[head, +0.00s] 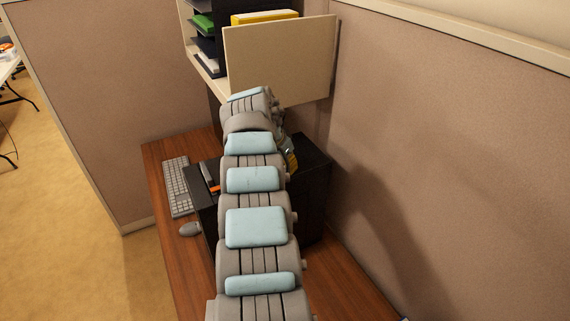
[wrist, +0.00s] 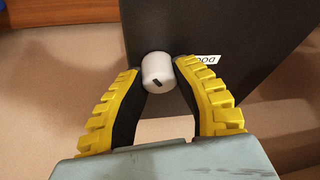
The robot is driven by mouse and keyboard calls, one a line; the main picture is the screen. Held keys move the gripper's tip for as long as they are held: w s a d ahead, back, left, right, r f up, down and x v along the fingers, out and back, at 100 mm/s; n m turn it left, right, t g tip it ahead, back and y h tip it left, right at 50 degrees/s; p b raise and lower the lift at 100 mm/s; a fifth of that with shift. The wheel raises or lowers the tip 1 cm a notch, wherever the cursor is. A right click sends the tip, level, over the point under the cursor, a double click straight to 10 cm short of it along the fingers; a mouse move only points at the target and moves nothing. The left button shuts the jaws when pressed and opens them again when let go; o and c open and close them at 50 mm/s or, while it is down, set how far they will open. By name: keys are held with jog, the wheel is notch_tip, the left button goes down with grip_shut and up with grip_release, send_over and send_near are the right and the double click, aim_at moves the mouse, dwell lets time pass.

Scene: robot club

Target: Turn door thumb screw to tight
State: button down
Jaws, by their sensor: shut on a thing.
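The thumb screw (wrist: 157,66) is a white, round knob with a short black mark on its end face. It sits at a dark door panel (wrist: 210,30), beside a white label (wrist: 200,61) whose lettering is partly covered. My gripper (wrist: 158,74) has its yellow and black fingers closed on the knob from both sides. In the head view, my arm hides most of the gripper, and only a bit of yellow shows beside the black case (head: 312,170). The knob is hidden there.
The case stands on a wooden desk (head: 165,150) with a keyboard (head: 178,186) and a mouse (head: 190,229) to its left. A shelf (head: 206,66) with a cream panel (head: 282,60) hangs above. Cubicle walls (head: 450,170) stand close on the right and behind.

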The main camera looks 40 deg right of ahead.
jog(key=shift+f, duration=0.1)
jog(key=c, duration=0.8)
grip_release()
jog(key=shift+o, duration=0.2)
jog(key=v, duration=1.2)
jog(key=shift+d, duration=0.1)
